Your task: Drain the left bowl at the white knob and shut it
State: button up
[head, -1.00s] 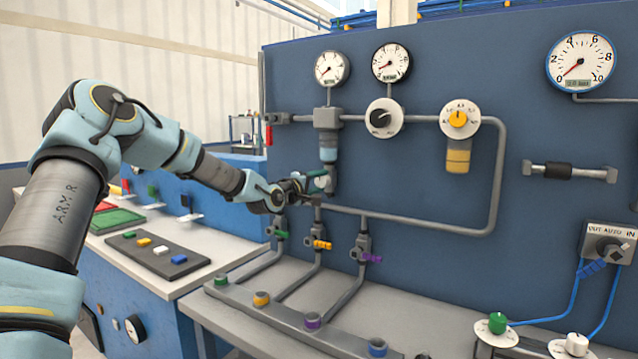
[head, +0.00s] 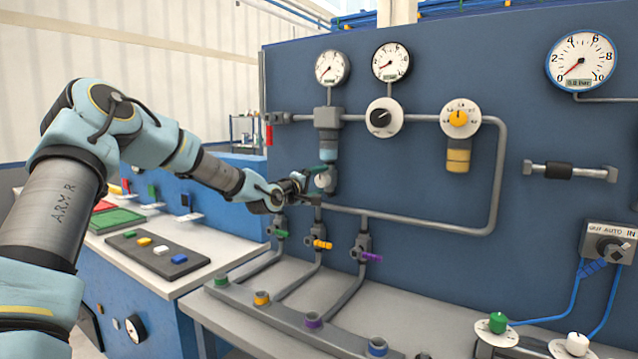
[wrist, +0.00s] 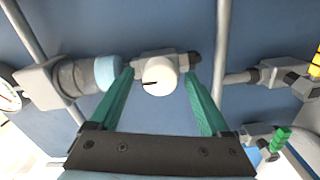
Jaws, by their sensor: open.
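The left bowl (head: 328,148) is light blue and hangs under a grey filter body on the blue panel. It also shows on its side in the wrist view (wrist: 107,73). The white knob (wrist: 161,77) sits at the bowl's lower end and carries a short dark mark. In the head view it shows small and partly hidden (head: 322,181). My gripper (wrist: 158,74) is open, its green fingers on either side of the knob. A gap shows at the right finger; whether the left touches cannot be told.
A second bowl (head: 458,156), amber, hangs under the yellow-knobbed regulator. A grey pipe (head: 420,221) runs low along the panel. Valves with green (head: 281,234), orange (head: 322,244) and purple (head: 371,257) handles stand below my gripper.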

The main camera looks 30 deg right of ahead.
jog(key=b+v, duration=0.2)
jog(key=v, duration=0.8)
jog(key=shift+s+a+b, duration=0.15)
jog(key=shift+a+b, duration=0.15)
jog(key=shift+b, duration=0.05)
